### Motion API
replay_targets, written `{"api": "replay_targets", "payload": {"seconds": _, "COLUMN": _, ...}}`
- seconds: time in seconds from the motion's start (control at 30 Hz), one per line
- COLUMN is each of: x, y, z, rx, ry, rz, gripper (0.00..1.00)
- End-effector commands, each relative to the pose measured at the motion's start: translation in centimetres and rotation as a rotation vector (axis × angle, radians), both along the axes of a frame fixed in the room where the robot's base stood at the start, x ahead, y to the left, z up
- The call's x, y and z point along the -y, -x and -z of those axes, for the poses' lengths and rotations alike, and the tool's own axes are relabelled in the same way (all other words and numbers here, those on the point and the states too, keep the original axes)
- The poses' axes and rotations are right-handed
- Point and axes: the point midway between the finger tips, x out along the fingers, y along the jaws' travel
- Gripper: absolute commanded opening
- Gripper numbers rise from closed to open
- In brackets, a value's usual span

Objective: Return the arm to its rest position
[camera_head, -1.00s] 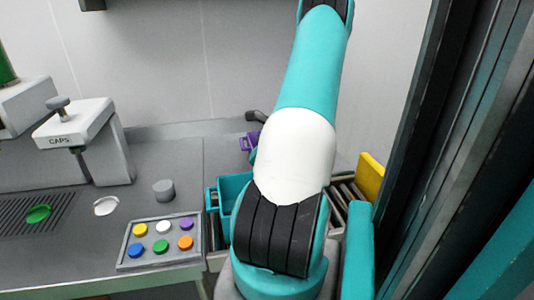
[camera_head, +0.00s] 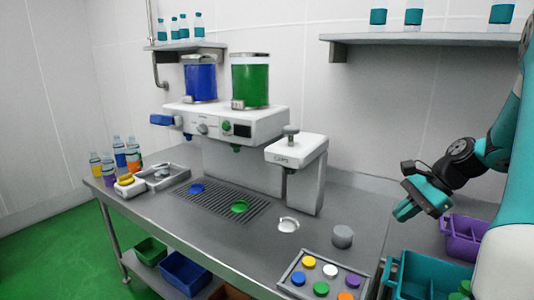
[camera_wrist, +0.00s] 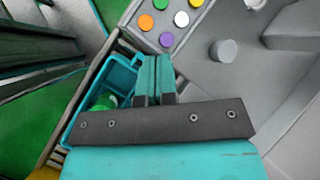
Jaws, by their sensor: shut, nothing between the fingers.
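My gripper (camera_head: 407,212) is at the right in the head view, held in the air above the right part of the steel table. Its fingers are together and empty. In the wrist view my gripper (camera_wrist: 155,62) also shows shut, with nothing between its fingers. My arm comes in from the right edge of the head view, bent down to the wrist. A teal crate (camera_head: 412,268) with green things in it lies below the gripper, and a purple crate (camera_head: 450,240) is to its right.
A tray of coloured caps (camera_head: 290,280) lies at the table's front right, by a grey cylinder (camera_head: 343,237). The CAPS press (camera_head: 297,152) stands behind, left of the gripper. A dispenser (camera_head: 225,122) with blue and green tanks is further left. A bottle shelf (camera_head: 420,38) hangs above.

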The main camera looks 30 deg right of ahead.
Motion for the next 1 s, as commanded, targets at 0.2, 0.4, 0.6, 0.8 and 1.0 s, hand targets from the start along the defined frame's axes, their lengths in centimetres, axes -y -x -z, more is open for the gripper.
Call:
{"api": "replay_targets", "payload": {"seconds": 0.2, "x": -14.5, "y": -3.8, "z": -3.3, "rx": 0.166, "ry": 0.209, "rz": -0.637, "gripper": 0.0}}
{"api": "replay_targets", "payload": {"seconds": 0.4, "x": -26.3, "y": -1.1, "z": -5.2, "rx": 0.369, "ry": 0.354, "rz": -1.21, "gripper": 0.0}}
{"api": "replay_targets", "payload": {"seconds": 0.6, "x": -34.3, "y": 5.0, "z": -6.0, "rx": 0.605, "ry": 0.449, "rz": -1.728, "gripper": 0.0}}
{"api": "replay_targets", "payload": {"seconds": 0.8, "x": -37.2, "y": 9.4, "z": -6.1, "rx": 0.768, "ry": 0.49, "rz": -2.026, "gripper": 0.0}}
{"api": "replay_targets", "payload": {"seconds": 1.0, "x": -37.6, "y": 10.2, "z": -6.1, "rx": 0.802, "ry": 0.497, "rz": -2.083, "gripper": 0.0}}
